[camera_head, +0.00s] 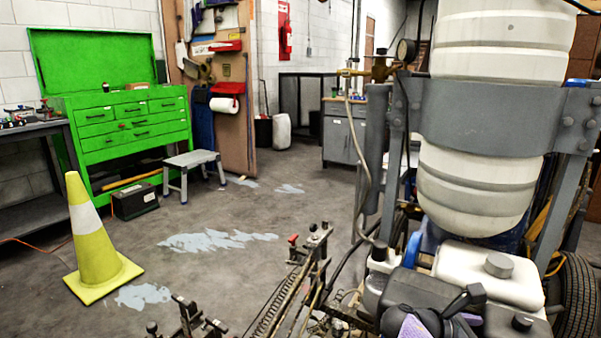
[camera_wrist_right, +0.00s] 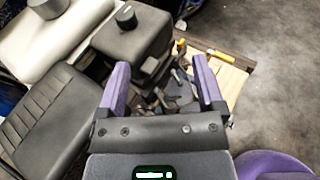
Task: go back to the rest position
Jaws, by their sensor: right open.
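The line striper fills the right side of the head view, with a large white tank (camera_head: 475,185) in a grey metal frame (camera_head: 490,115). Below the tank are a smaller white tank (camera_head: 475,268) with a grey cap and dark engine parts. A purple part of my right gripper (camera_head: 412,328) shows at the bottom edge, close to the engine. In the right wrist view, my right gripper (camera_wrist_right: 162,75) has its two purple fingers apart with nothing held between them. Dark machine parts lie beyond the fingers; I cannot tell whether they touch. My left gripper is not in view.
A yellow cone (camera_head: 95,245) stands at the left on the grey floor. Behind it are a green tool chest (camera_head: 130,125), a black box (camera_head: 135,201) and a grey step stool (camera_head: 193,165).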

